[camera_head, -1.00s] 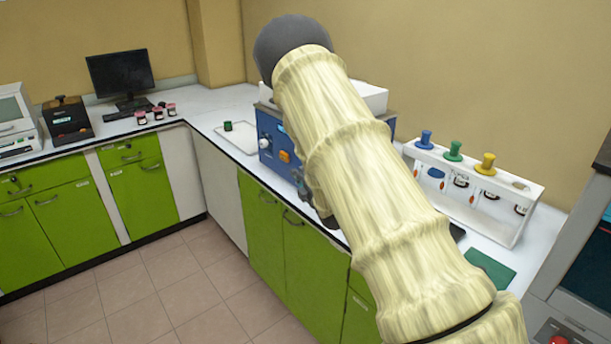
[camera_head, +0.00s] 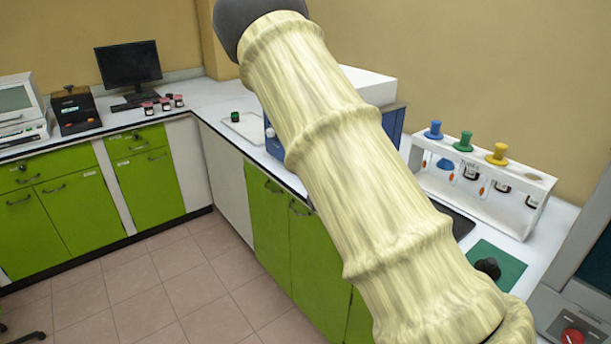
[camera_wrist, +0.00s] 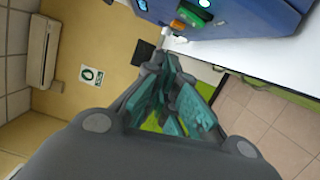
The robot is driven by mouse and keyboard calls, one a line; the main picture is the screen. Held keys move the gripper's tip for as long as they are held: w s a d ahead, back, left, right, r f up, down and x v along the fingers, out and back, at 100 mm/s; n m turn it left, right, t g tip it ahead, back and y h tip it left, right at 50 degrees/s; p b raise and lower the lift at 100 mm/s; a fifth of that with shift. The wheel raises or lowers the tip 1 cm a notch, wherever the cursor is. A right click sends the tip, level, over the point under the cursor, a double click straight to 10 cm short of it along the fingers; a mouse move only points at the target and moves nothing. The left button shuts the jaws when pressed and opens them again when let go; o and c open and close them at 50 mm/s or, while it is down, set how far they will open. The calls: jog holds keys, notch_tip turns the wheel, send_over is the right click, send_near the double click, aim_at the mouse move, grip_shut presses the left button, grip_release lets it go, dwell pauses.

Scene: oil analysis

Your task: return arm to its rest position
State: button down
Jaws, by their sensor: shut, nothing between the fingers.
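My arm, in a pale cream ribbed sleeve, rises across the middle of the head view and hides part of the counter and the blue machine. My gripper (camera_wrist: 172,98) shows in the wrist view with its teal-padded fingers together and nothing between them. In the head view the gripper is hidden behind the arm. In the wrist view the fingers are near the counter edge, below the blue machine (camera_wrist: 236,22), and I see no contact with it.
A white rack (camera_head: 545,185) with blue, green and yellow plungers stands at right. A green mat (camera_head: 498,262) with a dark object lies before it. A white tray (camera_head: 248,128) holds a green-capped jar (camera_head: 235,117). Pink-capped jars (camera_head: 164,104) stand at left.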

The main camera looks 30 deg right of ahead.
jog(key=shift+s, duration=0.3)
dwell(0.4)
jog(key=s+a+f+m+g, duration=0.3)
jog(key=s+f, duration=0.3)
jog(key=f, duration=0.4)
jog(key=s+a+f+m+g, duration=0.25)
jog(key=s+f+m, duration=0.2)
jog(key=f, duration=0.55)
jog(key=s+a+f+m+g, duration=0.2)
jog(key=s+f+m+g, duration=0.15)
jog(key=s+f, duration=0.45)
jog(key=s+a+f+m+g, duration=0.2)
jog(key=s+a+f+g, duration=0.1)
jog(key=s, duration=0.5)
jog(key=s+a+f+m+g+y, duration=0.1)
jog(key=s+a+f+m+g, duration=0.2)
jog(key=s, duration=0.6)
jog(key=s+a+f+m+g+y, duration=0.1)
jog(key=s+a+f+m+g, duration=0.1)
jog(key=s+a+f, duration=0.4)
notch_tip(320, 180, down, 2)
jog(key=s+g, duration=0.1)
jog(key=s, duration=0.1)
jog(key=shift+s, duration=0.3)
jog(key=shift+d+f+m, duration=0.1)
jog(key=shift+m, duration=0.2)
